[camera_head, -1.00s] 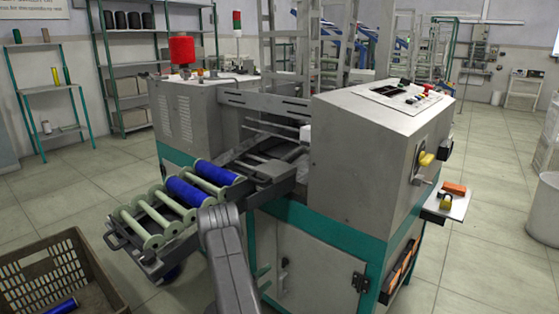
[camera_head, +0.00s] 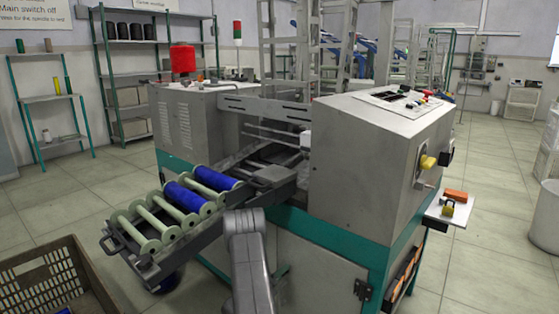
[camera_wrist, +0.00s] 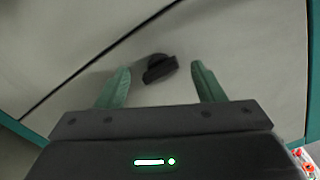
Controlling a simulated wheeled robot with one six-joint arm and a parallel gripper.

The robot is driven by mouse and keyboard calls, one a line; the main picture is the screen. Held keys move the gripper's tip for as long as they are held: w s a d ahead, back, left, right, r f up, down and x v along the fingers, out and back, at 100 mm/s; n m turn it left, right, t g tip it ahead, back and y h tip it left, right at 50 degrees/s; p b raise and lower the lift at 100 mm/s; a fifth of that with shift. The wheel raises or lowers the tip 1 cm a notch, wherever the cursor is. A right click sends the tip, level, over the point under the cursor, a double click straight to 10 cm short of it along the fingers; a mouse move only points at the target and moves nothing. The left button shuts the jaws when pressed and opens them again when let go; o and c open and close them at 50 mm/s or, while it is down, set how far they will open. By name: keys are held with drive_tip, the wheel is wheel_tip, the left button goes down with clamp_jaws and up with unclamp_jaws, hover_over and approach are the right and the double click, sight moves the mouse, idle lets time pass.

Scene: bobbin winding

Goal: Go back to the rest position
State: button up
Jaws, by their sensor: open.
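My gripper (camera_wrist: 162,88) shows in the wrist view with its two green fingers apart and nothing between them. Beyond the fingers is the grey cabinet door of the winding machine, with a black latch (camera_wrist: 159,69). In the head view my arm rises in front of the machine (camera_head: 370,160), and my gripper is not visible there. The bobbin rack (camera_head: 170,225) sticks out from the machine to the left of my arm. It holds blue wound bobbins (camera_head: 188,197) and several pale green empty ones.
A brown crate (camera_head: 75,252) stands at the lower left with a blue object partly visible inside. A small side shelf (camera_head: 452,209) with an orange block juts from the machine's right. A white bin (camera_head: 545,215) stands at the right edge.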

drive_tip(key=m, duration=1.2)
idle(0.3)
idle(0.4)
